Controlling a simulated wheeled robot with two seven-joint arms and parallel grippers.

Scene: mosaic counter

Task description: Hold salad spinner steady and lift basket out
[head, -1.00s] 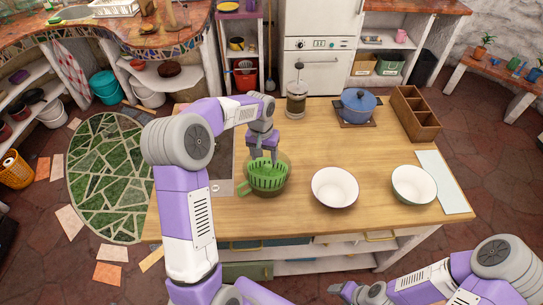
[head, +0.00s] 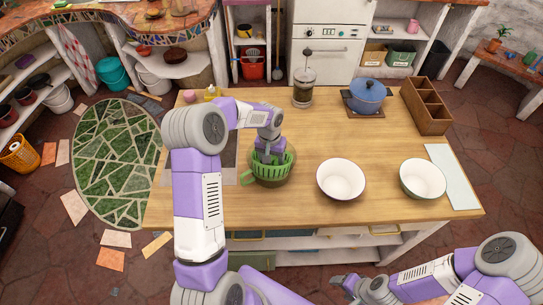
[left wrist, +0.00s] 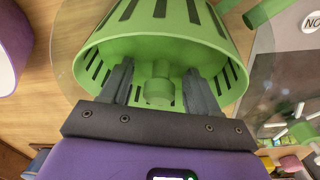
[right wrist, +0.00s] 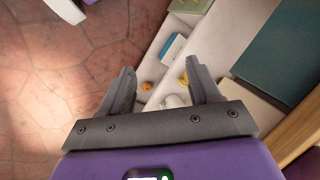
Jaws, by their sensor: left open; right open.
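The green slotted basket (head: 286,171) sits in the clear bowl of the salad spinner on the wooden counter, left of the middle. My left gripper (head: 268,158) reaches down into the basket from above. In the left wrist view its two fingers (left wrist: 160,85) are apart inside the basket (left wrist: 185,55), on either side of a green central post (left wrist: 160,87). The clear bowl's rim (left wrist: 72,50) shows around the basket. My right gripper (head: 340,281) is open and empty in front of the counter, over the floor and shelf edge (right wrist: 160,85).
Two white bowls (head: 341,180) (head: 423,179) stand to the right of the spinner. Behind are a French press (head: 304,88), a blue pot (head: 366,96) and a wooden divided box (head: 427,107). A pale board (head: 453,178) lies at the right edge.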

